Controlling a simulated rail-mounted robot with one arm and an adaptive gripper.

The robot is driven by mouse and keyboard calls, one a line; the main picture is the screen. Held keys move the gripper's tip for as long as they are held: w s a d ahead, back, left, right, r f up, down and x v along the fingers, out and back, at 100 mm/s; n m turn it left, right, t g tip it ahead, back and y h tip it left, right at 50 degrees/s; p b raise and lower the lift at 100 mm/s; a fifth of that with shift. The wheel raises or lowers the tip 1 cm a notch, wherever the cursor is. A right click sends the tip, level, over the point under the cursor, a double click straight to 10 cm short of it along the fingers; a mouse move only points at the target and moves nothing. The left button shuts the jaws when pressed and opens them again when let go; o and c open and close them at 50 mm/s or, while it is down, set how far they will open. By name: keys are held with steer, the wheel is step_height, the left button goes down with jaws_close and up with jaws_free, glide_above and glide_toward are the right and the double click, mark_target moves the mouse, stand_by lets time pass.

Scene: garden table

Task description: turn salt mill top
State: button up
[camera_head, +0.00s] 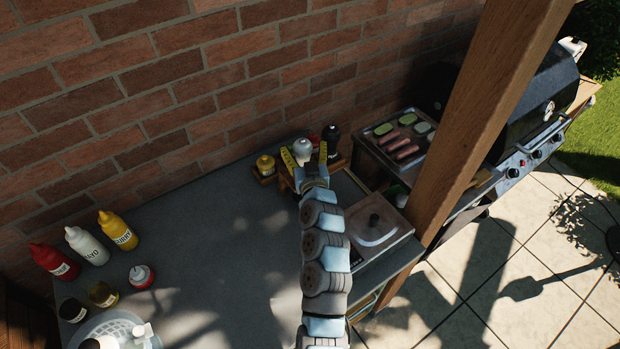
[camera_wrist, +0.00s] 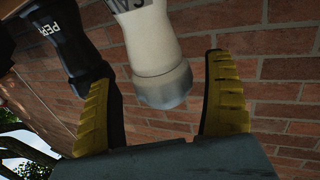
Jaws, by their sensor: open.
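The white salt mill (camera_head: 302,146) stands near the brick wall in the head view, its rounded top facing up. In the wrist view the salt mill (camera_wrist: 152,38) appears upside down, with its grey top (camera_wrist: 163,87) between the yellow fingers. My gripper (camera_head: 306,158) is open, one finger on each side of the top. In the wrist view my gripper (camera_wrist: 160,72) shows a gap on both sides, so the fingers look apart from the mill. The mill's lower body is mostly hidden in the head view.
A black pepper mill (camera_head: 331,134) stands close on the right and also shows in the wrist view (camera_wrist: 68,38). A yellow-lidded jar (camera_head: 265,165) is at the left. The counter's middle (camera_head: 215,245) is clear.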

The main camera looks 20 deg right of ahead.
steer(key=v, duration=0.8)
steer(key=shift+s+b, duration=0.25)
steer(key=shift+b, duration=0.1)
